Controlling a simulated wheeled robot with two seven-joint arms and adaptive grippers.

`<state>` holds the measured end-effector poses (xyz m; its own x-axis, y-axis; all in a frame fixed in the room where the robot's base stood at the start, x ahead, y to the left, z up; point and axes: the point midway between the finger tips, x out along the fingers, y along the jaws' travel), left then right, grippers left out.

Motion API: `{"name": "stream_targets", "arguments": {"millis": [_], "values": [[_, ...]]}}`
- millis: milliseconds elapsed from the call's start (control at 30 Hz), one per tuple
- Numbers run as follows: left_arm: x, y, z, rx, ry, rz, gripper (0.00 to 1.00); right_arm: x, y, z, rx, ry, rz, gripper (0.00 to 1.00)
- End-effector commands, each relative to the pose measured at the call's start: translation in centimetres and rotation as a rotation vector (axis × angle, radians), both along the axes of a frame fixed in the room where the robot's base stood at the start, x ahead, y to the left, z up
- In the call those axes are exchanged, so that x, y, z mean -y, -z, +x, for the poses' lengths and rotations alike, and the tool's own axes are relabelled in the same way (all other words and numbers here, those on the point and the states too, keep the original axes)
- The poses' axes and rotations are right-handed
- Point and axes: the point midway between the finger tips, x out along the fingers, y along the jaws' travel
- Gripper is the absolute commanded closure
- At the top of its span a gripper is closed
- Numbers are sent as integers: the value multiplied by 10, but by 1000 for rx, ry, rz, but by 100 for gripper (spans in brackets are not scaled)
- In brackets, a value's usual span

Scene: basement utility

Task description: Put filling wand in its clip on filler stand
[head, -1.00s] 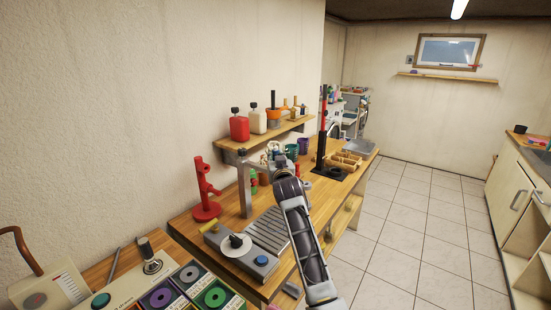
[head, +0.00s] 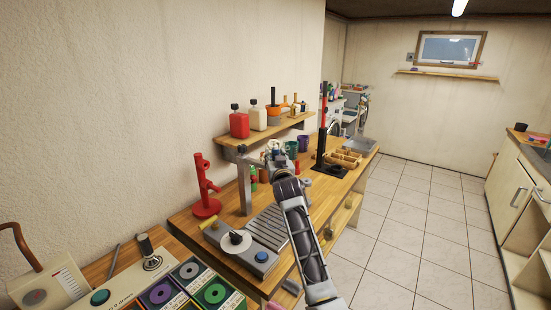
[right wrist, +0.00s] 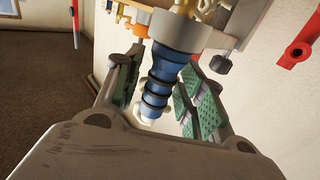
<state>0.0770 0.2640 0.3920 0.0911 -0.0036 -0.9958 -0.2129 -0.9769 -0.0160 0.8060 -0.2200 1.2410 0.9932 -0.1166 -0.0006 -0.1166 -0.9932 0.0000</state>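A blue ribbed grip with dark rings (right wrist: 162,75) hangs below a pale grey collar in the right wrist view. It looks like the filling wand's handle, but I cannot be sure. My right gripper (right wrist: 165,95) has its green-padded fingers apart on either side of it, with a visible gap at the right pads. In the head view my right gripper (head: 277,160) is beside the top of a grey post (head: 244,183), and its fingers are small and partly hidden. A red stand with side arms (head: 205,190) is to the left; I cannot tell which clip is the wand's. My left gripper is out of view.
A wooden shelf (head: 225,140) carries a red jug (head: 239,124) and a white jug (head: 258,118) behind the gripper. A grey machine with a knob (head: 262,258) lies below my arm. The tiled floor is clear.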

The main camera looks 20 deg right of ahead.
Motion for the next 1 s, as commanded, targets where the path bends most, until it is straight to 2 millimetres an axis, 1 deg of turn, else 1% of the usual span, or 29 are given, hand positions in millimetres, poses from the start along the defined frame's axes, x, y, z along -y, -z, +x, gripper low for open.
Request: {"name": "stream_targets", "arguments": {"millis": [367, 567, 767, 1000], "values": [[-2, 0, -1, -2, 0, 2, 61, 0, -1, 0, 1, 0, 0, 54], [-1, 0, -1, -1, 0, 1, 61, -1, -1, -6, 1, 0, 0, 54], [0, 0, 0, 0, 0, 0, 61, -3, 0, -19, 1, 0, 0, 54], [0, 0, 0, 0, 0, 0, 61, -5, 0, -40, 0, 0, 1, 54]]}}
